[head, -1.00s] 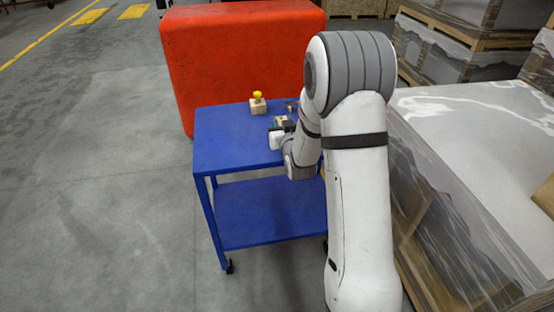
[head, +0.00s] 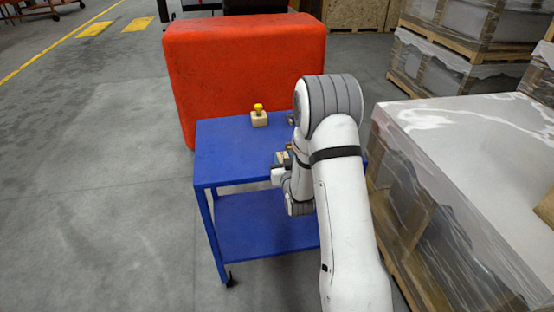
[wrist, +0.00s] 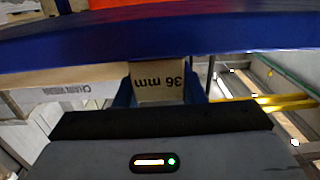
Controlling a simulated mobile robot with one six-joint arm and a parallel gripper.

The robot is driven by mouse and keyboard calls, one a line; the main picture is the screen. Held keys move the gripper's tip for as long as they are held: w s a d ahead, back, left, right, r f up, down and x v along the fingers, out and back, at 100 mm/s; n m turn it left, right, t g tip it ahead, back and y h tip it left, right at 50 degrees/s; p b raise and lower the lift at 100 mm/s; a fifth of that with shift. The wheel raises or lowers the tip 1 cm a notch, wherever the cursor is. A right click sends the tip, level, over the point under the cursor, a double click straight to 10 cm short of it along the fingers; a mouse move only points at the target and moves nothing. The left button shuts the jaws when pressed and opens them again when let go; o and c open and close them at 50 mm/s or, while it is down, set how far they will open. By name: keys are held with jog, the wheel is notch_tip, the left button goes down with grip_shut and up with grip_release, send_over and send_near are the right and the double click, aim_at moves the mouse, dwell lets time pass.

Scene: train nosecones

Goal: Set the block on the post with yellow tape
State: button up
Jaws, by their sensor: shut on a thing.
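A pale wooden block (wrist: 160,80) marked "36 mm", its print upside down, sits between the fingers of my gripper (wrist: 158,92) in the wrist view. My gripper is shut on it. In the head view my gripper (head: 284,164) is at the near right part of the blue cart, and the block is too small there to make out clearly. The post with yellow tape (head: 258,108) stands upright on a wooden base (head: 259,119) near the cart's far edge, farther back and left of my gripper. Its top is bare.
The blue cart top (head: 225,150) is clear on the left. A small grey thing (head: 291,119) near the far edge is partly hidden by my arm. A large red container (head: 240,75) stands behind the cart. Wrapped pallets (head: 450,180) stand at right.

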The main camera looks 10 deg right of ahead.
jog(key=shift+f, duration=0.15)
jog(key=o, duration=1.1)
jog(key=shift+c, duration=0.2)
